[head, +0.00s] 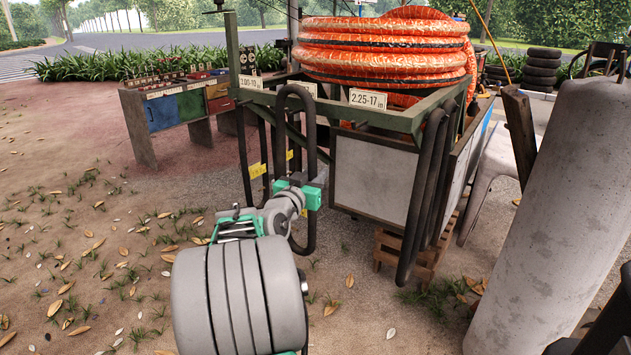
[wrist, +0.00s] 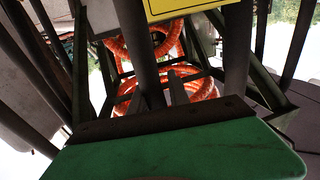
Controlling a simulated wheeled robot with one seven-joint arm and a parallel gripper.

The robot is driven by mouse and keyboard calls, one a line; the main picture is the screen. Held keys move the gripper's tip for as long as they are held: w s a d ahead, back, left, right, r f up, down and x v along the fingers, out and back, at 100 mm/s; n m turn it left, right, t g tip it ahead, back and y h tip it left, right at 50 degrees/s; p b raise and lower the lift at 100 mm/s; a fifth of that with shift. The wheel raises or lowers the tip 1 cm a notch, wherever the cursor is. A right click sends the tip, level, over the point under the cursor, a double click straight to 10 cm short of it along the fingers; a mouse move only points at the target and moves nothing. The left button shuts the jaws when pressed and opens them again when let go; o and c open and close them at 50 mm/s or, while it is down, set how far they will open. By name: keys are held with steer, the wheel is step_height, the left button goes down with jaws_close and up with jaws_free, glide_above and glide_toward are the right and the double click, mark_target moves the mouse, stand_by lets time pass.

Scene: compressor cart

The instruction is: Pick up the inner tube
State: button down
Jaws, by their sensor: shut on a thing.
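A black inner tube (head: 311,135) hangs as a long narrow loop at the near left corner of the cart's green frame (head: 400,118). My gripper (head: 298,190), with teal parts, is at the loop's lower half and shut on it. The contact is partly hidden by the gripper itself. In the wrist view, the dark tube (wrist: 140,45) runs down to the dark fingers of my gripper (wrist: 166,95). The tube's top still lies over the frame, and its lower end hangs below the gripper.
More black tubes (head: 433,170) hang at the cart's right corner, and others hang at left with yellow tags (head: 257,170). Orange hose (head: 385,50) is coiled on the cart. Leafy ground at left is open before a workbench (head: 165,112).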

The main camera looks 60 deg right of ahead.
steer(key=a+p, duration=0.1)
steer(key=a, duration=1.7)
steer(key=shift+s+p, duration=0.3)
steer(key=shift+s, duration=0.05)
steer(key=shift+f, duration=0.1)
